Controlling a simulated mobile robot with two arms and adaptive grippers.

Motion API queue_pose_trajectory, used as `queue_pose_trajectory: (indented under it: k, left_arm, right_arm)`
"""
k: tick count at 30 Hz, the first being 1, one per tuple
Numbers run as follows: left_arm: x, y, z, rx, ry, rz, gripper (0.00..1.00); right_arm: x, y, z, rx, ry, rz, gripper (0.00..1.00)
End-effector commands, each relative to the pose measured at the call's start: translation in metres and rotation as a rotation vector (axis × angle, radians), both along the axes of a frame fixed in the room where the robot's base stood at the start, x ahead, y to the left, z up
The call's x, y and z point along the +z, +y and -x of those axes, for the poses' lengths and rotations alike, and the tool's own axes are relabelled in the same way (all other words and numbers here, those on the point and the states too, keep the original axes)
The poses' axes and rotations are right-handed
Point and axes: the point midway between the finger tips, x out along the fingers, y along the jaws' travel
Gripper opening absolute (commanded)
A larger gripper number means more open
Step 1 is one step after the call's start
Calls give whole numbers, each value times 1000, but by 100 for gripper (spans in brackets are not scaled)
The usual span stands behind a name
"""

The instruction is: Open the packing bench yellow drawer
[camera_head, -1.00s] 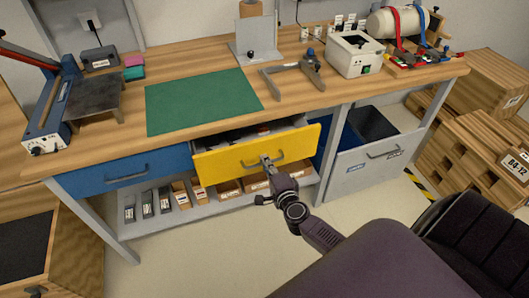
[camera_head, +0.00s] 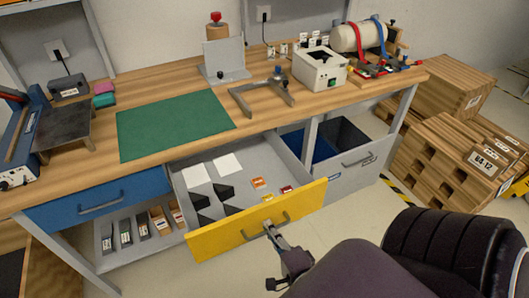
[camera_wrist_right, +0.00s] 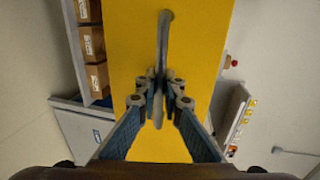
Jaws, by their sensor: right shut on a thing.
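The yellow drawer (camera_head: 222,238) of the packing bench (camera_head: 90,152) stands far out from under the worktop. White squares, black pieces and small orange and red packets lie inside it. My right gripper (camera_head: 271,229) is at the grey handle (camera_head: 284,220) on the drawer's front. In the right wrist view, its fingers (camera_wrist_right: 159,98) are closed around the handle (camera_wrist_right: 163,40), with the yellow front behind. My left gripper is not in view.
A blue drawer (camera_head: 100,198) is closed at the left. A grey bin drawer (camera_head: 350,172) stands right of the yellow one. Small boxes (camera_head: 158,219) sit on the lower shelf. Wooden crates (camera_head: 445,155) stand at the right. The floor in front of the bench is clear.

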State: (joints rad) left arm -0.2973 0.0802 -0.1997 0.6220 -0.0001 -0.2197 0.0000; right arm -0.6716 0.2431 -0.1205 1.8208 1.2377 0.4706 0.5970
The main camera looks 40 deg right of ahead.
Motion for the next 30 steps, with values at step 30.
queue_pose_trajectory:
  k: [30]
  left_arm:
    - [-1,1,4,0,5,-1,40]
  right_arm:
    - [2,4,18,1,3,0,15]
